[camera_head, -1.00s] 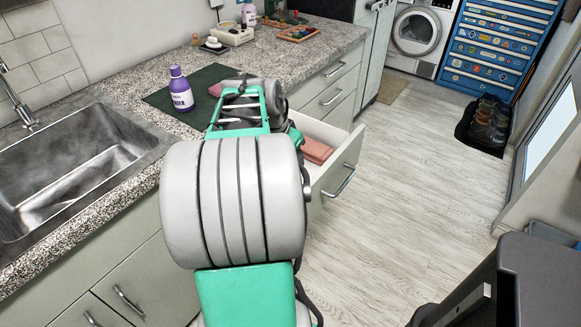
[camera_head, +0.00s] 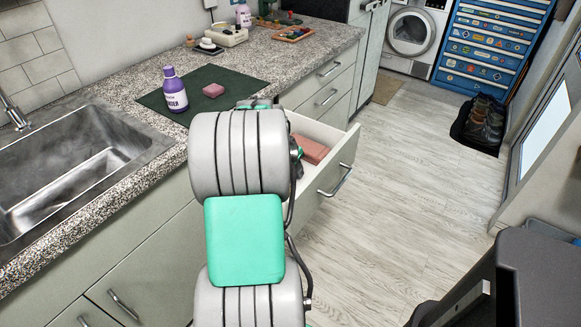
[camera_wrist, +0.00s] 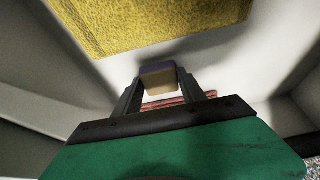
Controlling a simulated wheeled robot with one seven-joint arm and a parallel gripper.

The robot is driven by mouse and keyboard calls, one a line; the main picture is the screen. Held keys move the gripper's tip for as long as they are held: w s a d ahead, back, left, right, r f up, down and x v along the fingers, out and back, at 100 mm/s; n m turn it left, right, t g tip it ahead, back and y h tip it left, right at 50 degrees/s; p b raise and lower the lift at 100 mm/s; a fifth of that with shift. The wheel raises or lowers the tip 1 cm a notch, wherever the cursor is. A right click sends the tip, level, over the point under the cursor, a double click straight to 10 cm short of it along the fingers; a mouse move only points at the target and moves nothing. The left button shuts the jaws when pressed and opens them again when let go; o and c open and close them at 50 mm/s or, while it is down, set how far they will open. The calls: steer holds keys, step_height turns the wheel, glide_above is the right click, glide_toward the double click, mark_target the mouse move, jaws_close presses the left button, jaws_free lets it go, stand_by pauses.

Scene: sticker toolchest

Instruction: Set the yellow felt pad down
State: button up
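My gripper (camera_wrist: 160,88) shows in the wrist view with its two dark fingers on either side of a small block, which I take to be the yellow felt pad (camera_wrist: 159,80). It has a dull yellow-tan face and a dark purple upper part. The fingers appear closed on its sides. The pad is over or inside the open white drawer (camera_head: 337,143); I cannot tell whether it touches the drawer floor. In the head view my arm hides the gripper and the pad.
A yellow textured cloth (camera_wrist: 150,18) and a red folded cloth (camera_head: 311,149) lie in the drawer. On the counter, a dark green mat (camera_head: 232,81) holds a purple bottle (camera_head: 175,92) and a pink block (camera_head: 213,90).

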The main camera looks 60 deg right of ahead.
steer(key=o, duration=0.4)
steer(key=shift+a+r, duration=0.15)
steer(key=shift+r, duration=0.45)
steer(key=s+p+v, duration=0.1)
steer(key=v, duration=1)
steer(key=w+a+n+t+y, duration=0.1)
steer(key=w+a+n+t, duration=0.1)
steer(key=w+a+n, duration=0.85)
steer(key=s+a+f+n+y, duration=0.1)
steer(key=a+n, duration=0.3)
steer(key=a, duration=1.2)
steer(key=a+f+n+y, duration=0.2)
steer(key=a+f+n, duration=0.2)
steer(key=a, duration=1.3)
steer(key=shift+s+a+n+t, duration=0.25)
steer(key=shift+s+n+t, duration=0.15)
steer(key=shift+n, duration=0.35)
steer(key=shift+f, duration=0.1)
